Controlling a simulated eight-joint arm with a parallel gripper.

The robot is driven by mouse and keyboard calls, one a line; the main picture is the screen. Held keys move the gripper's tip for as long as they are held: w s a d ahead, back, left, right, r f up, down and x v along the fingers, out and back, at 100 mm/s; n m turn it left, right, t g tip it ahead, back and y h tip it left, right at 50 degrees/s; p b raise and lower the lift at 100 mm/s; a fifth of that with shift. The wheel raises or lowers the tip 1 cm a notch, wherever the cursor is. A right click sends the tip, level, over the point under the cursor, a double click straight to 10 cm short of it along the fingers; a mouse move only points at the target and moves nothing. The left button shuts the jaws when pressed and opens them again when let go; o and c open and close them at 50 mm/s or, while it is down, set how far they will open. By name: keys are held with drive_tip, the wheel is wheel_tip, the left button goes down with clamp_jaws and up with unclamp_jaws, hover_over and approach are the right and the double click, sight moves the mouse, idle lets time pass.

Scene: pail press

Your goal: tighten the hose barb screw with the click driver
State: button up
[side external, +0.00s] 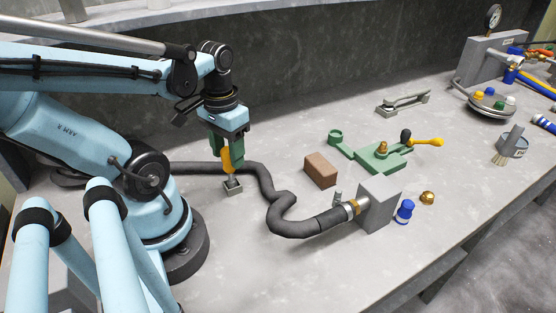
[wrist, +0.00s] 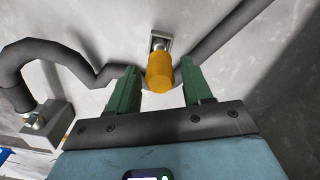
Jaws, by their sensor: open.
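The click driver (side external: 228,158) has an orange handle and stands upright in a small grey holder (side external: 233,187). My gripper (side external: 226,152) points down with its green fingers around the handle. In the wrist view the orange handle (wrist: 160,74) lies between the two open fingers of my gripper (wrist: 158,80), with a visible gap on the left; the right gap is narrow. A small grey upright piece (side external: 338,197), perhaps the screw, stands by the clamp.
A brown block (side external: 320,170) and a green fixture (side external: 379,157) with a yellow-handled lever (side external: 425,142) stand behind the hose. A blue cap (side external: 405,211) and brass dome (side external: 428,198) are right of the grey block. The hose passes close behind the holder. The front bench is clear.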

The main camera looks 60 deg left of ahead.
drive_tip(key=shift+c, duration=0.3)
drive_tip(key=c, duration=0.8)
drive_tip(key=shift+r, duration=2.35)
drive_tip(key=shift+c, duration=0.3)
drive_tip(key=shift+w+d+r, duration=0.15)
drive_tip(key=shift+w+r, duration=0.1)
drive_tip(key=shift+w, duration=0.05)
drive_tip(key=w+d+r+m, duration=0.4)
drive_tip(key=w+d+r, duration=0.1)
drive_tip(key=d, duration=0.4)
drive_tip(key=w+d+r+m, duration=0.5)
drive_tip(key=w+d, duration=0.3)
drive_tip(key=d, duration=0.2)
drive_tip(key=shift+d+r, duration=0.2)
drive_tip(key=shift+r, duration=0.05)
